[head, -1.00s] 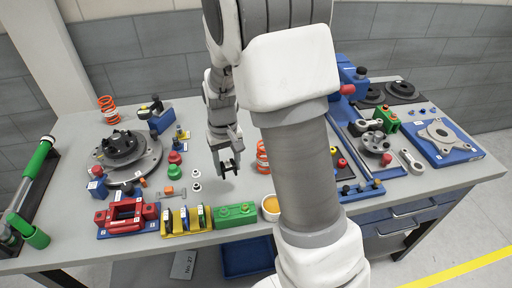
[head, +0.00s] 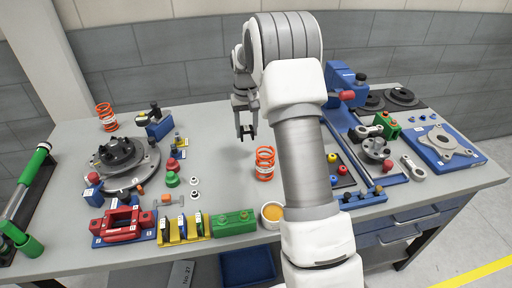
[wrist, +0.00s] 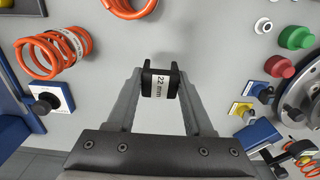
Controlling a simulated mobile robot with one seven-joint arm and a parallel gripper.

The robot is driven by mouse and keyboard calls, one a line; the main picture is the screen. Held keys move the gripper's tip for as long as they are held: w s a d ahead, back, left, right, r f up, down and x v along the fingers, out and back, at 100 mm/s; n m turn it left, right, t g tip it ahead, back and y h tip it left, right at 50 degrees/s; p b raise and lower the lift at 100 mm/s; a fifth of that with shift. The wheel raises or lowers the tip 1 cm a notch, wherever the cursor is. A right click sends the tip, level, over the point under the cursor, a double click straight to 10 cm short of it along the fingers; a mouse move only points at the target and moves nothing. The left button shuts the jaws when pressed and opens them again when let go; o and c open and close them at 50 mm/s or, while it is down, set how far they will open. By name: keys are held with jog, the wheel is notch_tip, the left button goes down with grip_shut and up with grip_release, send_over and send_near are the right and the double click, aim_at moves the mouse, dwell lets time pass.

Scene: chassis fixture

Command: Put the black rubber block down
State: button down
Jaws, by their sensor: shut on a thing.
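The black rubber block (wrist: 160,86), with a white label reading "22 mm", sits between the fingertips in the wrist view. My gripper (wrist: 160,82) is shut on it. In the head view my gripper (head: 246,135) is over the bare back-middle part of the grey table (head: 215,128), behind an orange spring (head: 264,165). The block shows there only as a small dark shape at the fingertips. I cannot tell whether it touches the table.
Another orange spring (head: 107,117) stands at the back left. A flanged black hub (head: 122,152), a red fixture (head: 122,222), yellow holders (head: 183,228) and a green block (head: 233,224) fill the left and front. A blue fixture (head: 345,85) stands right.

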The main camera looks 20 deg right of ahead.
aim_at(247, 158)
notch_tip(247, 158, down, 9)
jog(key=shift+r, duration=0.1)
dwell(0.3)
jog(key=shift+f, duration=0.25)
jog(key=shift+c, duration=1.4)
grip_release()
jog(key=shift+r, duration=0.1)
jog(key=shift+r, duration=0.1)
